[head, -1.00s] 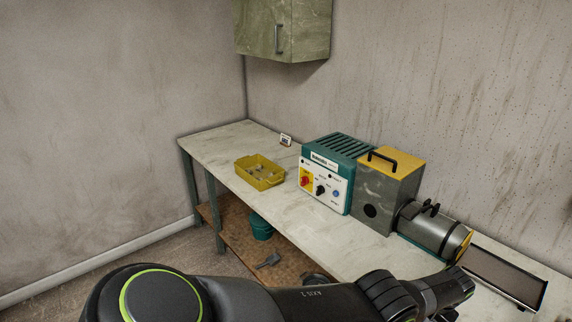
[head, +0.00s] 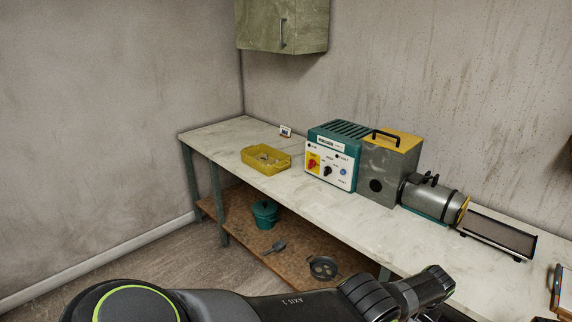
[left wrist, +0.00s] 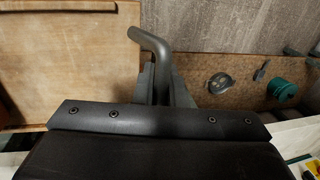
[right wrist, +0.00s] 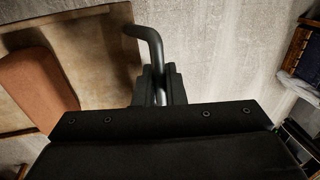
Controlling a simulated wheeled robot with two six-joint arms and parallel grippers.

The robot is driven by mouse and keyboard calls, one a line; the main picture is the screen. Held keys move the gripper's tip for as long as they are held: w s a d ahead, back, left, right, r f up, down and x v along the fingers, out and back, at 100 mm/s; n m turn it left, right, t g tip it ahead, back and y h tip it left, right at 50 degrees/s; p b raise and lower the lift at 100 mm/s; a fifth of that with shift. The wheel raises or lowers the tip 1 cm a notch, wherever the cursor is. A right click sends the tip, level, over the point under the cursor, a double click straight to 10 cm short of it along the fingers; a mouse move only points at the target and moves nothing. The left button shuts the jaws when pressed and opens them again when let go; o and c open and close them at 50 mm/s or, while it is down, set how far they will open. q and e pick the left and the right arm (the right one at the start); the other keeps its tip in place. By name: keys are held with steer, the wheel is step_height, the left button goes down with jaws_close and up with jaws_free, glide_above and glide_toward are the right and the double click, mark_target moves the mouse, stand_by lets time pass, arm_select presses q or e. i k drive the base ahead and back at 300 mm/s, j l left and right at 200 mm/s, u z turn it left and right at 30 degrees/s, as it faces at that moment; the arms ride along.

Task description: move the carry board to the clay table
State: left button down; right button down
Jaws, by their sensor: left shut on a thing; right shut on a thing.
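The carry board (left wrist: 70,60) is a flat tan board at the left of the left wrist view. It also shows at the upper left of the right wrist view (right wrist: 98,50), with an orange-brown block (right wrist: 35,88) on it. My left gripper (left wrist: 160,85) is shut on a dark bent handle (left wrist: 150,42) at the board's edge. My right gripper (right wrist: 158,85) is shut on a similar dark handle (right wrist: 148,38). The head view shows neither the board nor the gripper tips. A long pale-topped table (head: 225,135) stands along the wall there; whether it is the clay table is unclear.
The table holds a yellow tray (head: 266,165), a teal control box (head: 330,165), a grey machine (head: 388,170) with a barrel, and a dark trough (head: 498,236). Its lower shelf (head: 290,255) holds a teal pot (head: 264,214). Bare tabletop lies in front of the machine.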

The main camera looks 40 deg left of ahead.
mark_target(223, 142)
steer(key=j, duration=0.65)
steer(key=j+u, duration=0.1)
steer(key=j, duration=0.6)
steer(key=i+j, duration=0.1)
steer(key=j, duration=0.55)
steer(key=j+u, duration=0.1)
steer(key=j, duration=0.6)
steer(key=i+j, duration=0.1)
steer(key=j, duration=0.55)
steer(key=j+u, duration=0.1)
steer(key=j, duration=0.55)
steer(key=i+j, duration=0.15)
steer(key=j, duration=0.5)
steer(key=i+j, duration=0.1)
steer(key=j, duration=0.3)
steer(key=i+j+u, duration=0.1)
steer(key=j, duration=0.35)
steer(key=i+j, duration=0.1)
steer(key=j, duration=0.3)
steer(key=i+j, duration=0.15)
steer(key=j, duration=0.25)
steer(key=i+j, duration=0.15)
steer(key=j, duration=0.25)
steer(key=i, duration=0.95)
steer(key=j+u, duration=0.05)
